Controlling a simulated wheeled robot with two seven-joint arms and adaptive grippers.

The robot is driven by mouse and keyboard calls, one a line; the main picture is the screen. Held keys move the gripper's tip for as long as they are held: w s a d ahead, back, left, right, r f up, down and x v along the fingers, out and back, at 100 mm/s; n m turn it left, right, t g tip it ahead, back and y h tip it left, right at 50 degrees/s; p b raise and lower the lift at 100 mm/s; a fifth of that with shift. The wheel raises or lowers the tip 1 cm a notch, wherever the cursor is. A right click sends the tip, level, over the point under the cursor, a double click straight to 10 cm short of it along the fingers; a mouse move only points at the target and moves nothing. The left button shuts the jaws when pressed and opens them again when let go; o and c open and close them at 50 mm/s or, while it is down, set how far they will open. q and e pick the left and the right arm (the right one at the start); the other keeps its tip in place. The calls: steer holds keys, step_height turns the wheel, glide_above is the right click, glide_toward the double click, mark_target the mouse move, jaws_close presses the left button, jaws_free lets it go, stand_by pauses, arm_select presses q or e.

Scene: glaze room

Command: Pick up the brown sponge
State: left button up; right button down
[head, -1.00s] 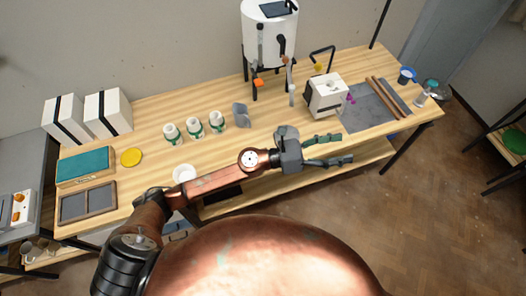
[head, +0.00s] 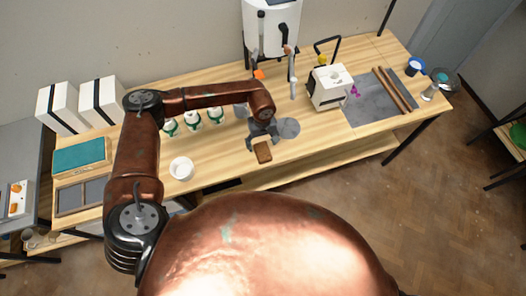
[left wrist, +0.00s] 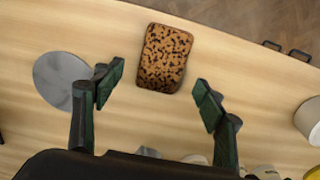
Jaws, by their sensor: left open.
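The brown sponge (head: 263,152) lies on the wooden table near its front edge. In the left wrist view the sponge (left wrist: 165,58) is a speckled brown rounded block, lying beyond and between the two fingertips. My left gripper (head: 262,142) is over the table at the sponge, pointing down. In the left wrist view my left gripper (left wrist: 158,92) has its fingers spread wide, with nothing between the pads. My right gripper is not in view.
A round grey disc (left wrist: 62,78) lies beside one finger; it also shows in the head view (head: 288,128). A white bowl (head: 181,168) stands left. Several white-and-green cups (head: 192,120) stand behind. A white box-like device (head: 330,86) stands right.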

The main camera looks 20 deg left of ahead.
mark_target(263, 150)
arm_select(q)
steer(key=shift+s+f, duration=0.2)
steer(key=shift+f, duration=0.2)
steer(key=f, duration=0.2)
steer(key=f+p, duration=0.1)
steer(key=f, duration=0.1)
steer(key=shift+s+d, duration=0.2)
steer(key=shift+s, duration=0.05)
steer(key=shift+c, duration=0.6)
steer(key=c, duration=0.8)
